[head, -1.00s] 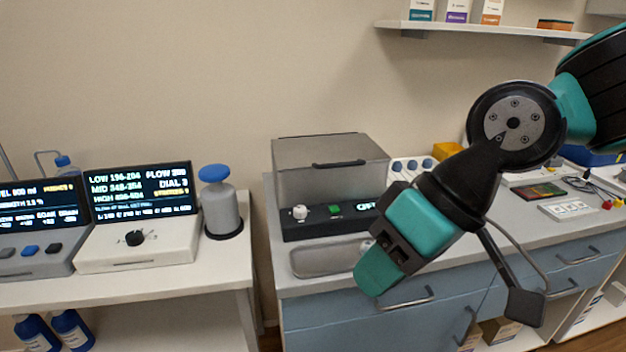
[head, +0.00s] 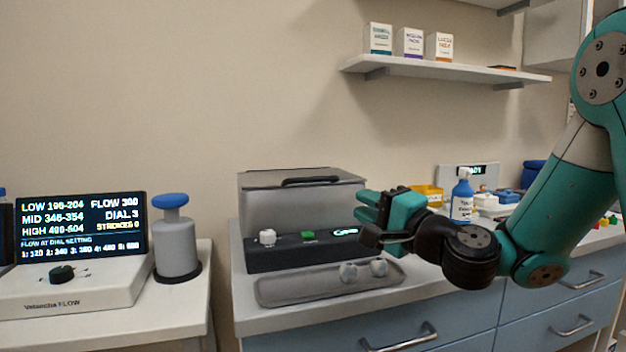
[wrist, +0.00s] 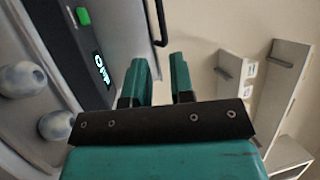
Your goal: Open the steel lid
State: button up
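The steel lid (head: 270,180) is the grey top of a box-shaped machine on the counter; it is down, with a black bar handle (head: 310,181) on its upper front. The handle also shows in the wrist view (wrist: 158,22). The machine's black front panel (head: 285,253) has a white knob, a green button and a lit display reading OFF. My gripper (head: 366,206) is at the machine's right front corner, below and to the right of the handle. In the wrist view its two teal fingers (wrist: 160,80) are apart with nothing between them. They do not touch the handle.
A grey tray (head: 275,292) with two pale round objects lies in front of the machine. A wall shelf (head: 440,70) holds boxes above. A pump bottle (head: 176,245) and control unit stand left.

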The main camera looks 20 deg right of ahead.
aim_at(316, 180)
jog(key=p+x, duration=0.7)
jog(key=x, duration=0.6)
jog(key=shift+w+a+r, duration=0.15)
jog(key=shift+w+r, duration=0.05)
jog(key=shift+w+a, duration=0.15)
jog(key=shift+w, duration=0.25)
